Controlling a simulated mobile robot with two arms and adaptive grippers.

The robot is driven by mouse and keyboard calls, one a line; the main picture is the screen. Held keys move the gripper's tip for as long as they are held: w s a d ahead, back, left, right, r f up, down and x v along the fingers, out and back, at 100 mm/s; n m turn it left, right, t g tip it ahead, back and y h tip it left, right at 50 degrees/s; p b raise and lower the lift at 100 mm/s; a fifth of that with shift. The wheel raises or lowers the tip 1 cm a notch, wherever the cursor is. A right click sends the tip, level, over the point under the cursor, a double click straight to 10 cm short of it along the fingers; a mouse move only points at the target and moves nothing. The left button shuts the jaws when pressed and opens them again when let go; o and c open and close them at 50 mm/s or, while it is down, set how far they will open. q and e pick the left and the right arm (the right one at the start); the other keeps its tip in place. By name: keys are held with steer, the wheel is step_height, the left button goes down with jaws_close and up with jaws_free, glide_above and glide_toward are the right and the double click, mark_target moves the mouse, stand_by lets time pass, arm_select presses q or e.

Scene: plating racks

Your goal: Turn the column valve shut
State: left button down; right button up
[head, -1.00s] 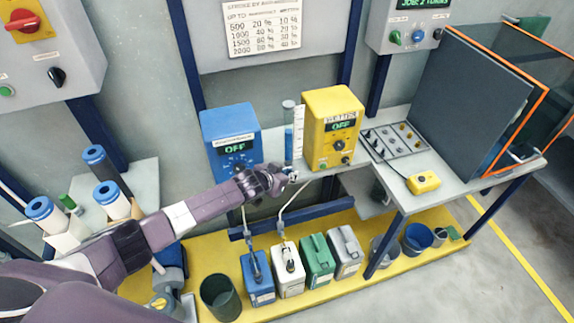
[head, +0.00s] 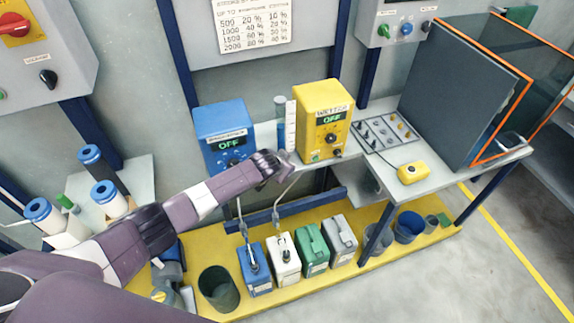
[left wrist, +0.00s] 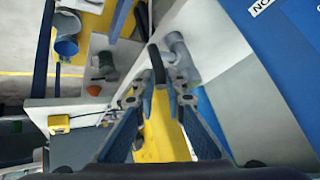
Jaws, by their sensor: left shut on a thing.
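The clear column (head: 281,122) stands upright between the blue pump box (head: 224,135) and the yellow box (head: 324,122). In the head view my left gripper (head: 283,166) is at the column's foot and hides the valve there. In the left wrist view a grey valve body (left wrist: 180,58) sits beside the pale bench edge, with a dark lever (left wrist: 156,65) reaching between my fingertips. My left gripper (left wrist: 161,92) is shut on this lever, seen from close up. My right gripper is not in view.
Several cans (head: 314,248) stand on the yellow floor platform below, with hoses rising from two of them. A yellow pendant box (head: 413,173) and a plate of knobs (head: 385,132) lie on the bench to the right. A dark bin (head: 219,288) stands near my arm.

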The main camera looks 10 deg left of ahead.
arm_select(q)
steer(key=c, duration=2)
jaws_free()
steer(key=shift+a, duration=0.1)
steer(key=shift+v, duration=6)
steer(key=shift+f, duration=0.1)
